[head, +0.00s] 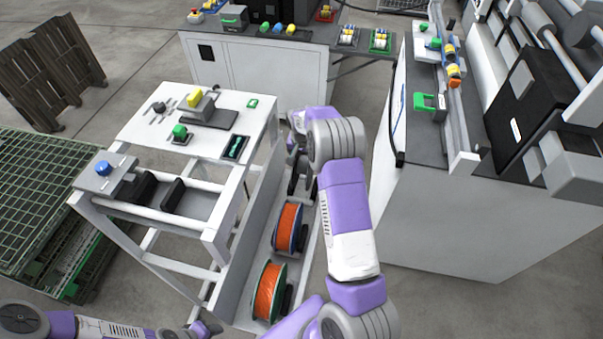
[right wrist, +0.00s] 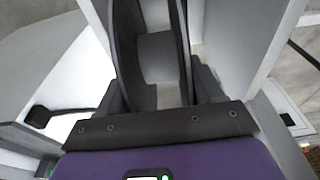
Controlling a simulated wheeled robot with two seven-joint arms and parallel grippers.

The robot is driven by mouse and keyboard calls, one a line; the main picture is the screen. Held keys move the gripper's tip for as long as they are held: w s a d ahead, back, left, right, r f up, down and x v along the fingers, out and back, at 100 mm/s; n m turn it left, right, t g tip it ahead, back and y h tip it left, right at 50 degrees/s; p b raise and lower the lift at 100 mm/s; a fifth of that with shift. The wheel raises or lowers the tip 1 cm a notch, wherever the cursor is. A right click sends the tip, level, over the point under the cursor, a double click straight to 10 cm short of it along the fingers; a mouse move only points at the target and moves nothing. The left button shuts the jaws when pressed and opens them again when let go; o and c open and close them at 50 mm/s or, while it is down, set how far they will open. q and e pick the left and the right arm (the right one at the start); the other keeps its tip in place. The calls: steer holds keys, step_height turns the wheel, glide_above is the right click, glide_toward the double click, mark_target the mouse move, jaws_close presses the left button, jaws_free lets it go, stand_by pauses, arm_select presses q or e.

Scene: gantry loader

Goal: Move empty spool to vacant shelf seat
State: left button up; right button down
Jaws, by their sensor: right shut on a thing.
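In the right wrist view an empty spool (right wrist: 158,58) has two dark flanges and a bare pale hub. My right gripper (right wrist: 155,105) is shut on it. In the head view my right arm reaches over the low grey shelf (head: 237,290), and dark parts (head: 296,182) show beside its wrist at the shelf's far end; I cannot tell spool from gripper or seat there. Two orange-wound spools sit nearer on the shelf, one with blue flanges (head: 288,228) and one with green (head: 268,292). My left gripper (head: 205,330) is at the bottom edge, its jaws unclear.
A white stand (head: 235,100) with buttons and two dark blocks (head: 158,190) is left of the shelf. A grey machine (head: 470,220) is on the right. A bench (head: 260,50) is behind. Green mesh crates (head: 45,190) are at far left. Floor is clear between shelf and machine.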

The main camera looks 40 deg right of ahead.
step_height(320, 180, down, 6)
steer(key=shift+w+r+b, duration=0.1)
steer(key=shift+r+b, duration=0.1)
steer(key=shift+b, duration=1.05)
steer(key=shift+f, duration=0.25)
steer(key=shift+w, duration=0.1)
steer(key=shift+r, duration=0.1)
steer(key=shift+c, duration=0.8)
jaws_free()
steer(key=shift+f, duration=0.25)
